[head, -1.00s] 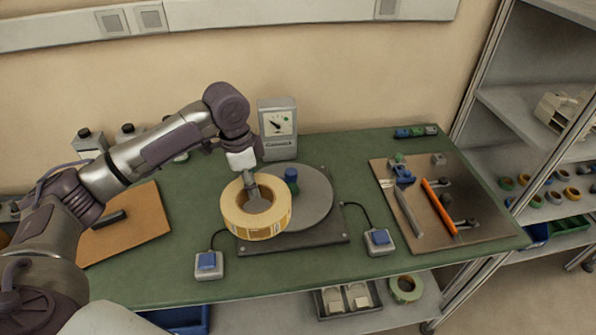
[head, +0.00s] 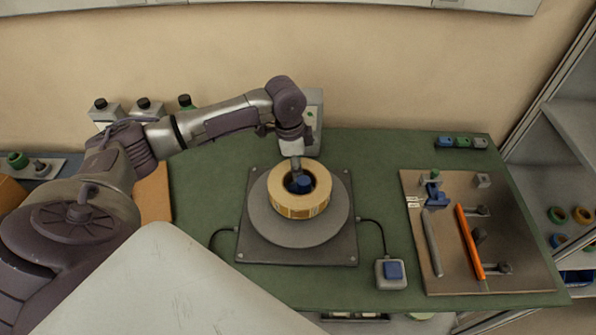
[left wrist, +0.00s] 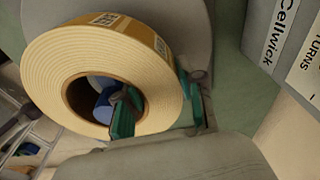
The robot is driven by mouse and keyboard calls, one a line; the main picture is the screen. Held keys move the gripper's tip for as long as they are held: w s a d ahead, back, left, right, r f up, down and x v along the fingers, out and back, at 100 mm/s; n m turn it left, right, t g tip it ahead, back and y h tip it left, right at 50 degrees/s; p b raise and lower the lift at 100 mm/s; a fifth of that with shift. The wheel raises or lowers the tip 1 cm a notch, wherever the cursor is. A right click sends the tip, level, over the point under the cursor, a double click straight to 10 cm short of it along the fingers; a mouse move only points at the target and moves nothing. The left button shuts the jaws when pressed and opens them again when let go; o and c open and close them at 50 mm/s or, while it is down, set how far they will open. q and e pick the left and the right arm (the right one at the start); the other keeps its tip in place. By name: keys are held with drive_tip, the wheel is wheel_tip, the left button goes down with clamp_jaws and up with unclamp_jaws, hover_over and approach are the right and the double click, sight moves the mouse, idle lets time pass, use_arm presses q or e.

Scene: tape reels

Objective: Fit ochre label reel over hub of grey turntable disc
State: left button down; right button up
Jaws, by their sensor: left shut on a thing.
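The ochre label reel (head: 298,204) is above the grey turntable disc (head: 268,222) in the head view, its hole lined up roughly with the blue hub (head: 301,184). The hub shows through the hole, also in the left wrist view (left wrist: 102,104). I cannot tell whether the reel rests on the disc or hangs a little above it. My left gripper (head: 297,172) is shut on the far side of the reel's ring. In the left wrist view, the green fingers (left wrist: 156,105) clasp the reel (left wrist: 60,60), one inside the hole, one outside. My right gripper is not in view.
The disc sits on a dark square base (head: 345,250) on the green bench. A blue-button switch box (head: 392,273) stands in front right. A meter box (head: 313,115) stands close behind.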

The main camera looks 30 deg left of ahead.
use_arm(q)
wheel_tip(320, 180, down, 3)
drive_tip(key=shift+r, duration=0.1)
drive_tip(key=c, duration=1)
unclamp_jaws()
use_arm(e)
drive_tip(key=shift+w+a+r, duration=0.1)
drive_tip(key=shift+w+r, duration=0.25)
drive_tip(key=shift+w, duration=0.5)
use_arm(q)
drive_tip(key=shift+r, duration=0.35)
drive_tip(key=r, duration=0.3)
drive_tip(key=r+b, duration=0.1)
drive_tip(key=r, duration=0.3)
drive_tip(key=a+r, duration=0.1)
drive_tip(key=r, duration=0.3)
drive_tip(key=shift+s+r, duration=0.1)
drive_tip(key=shift+s, duration=0.3)
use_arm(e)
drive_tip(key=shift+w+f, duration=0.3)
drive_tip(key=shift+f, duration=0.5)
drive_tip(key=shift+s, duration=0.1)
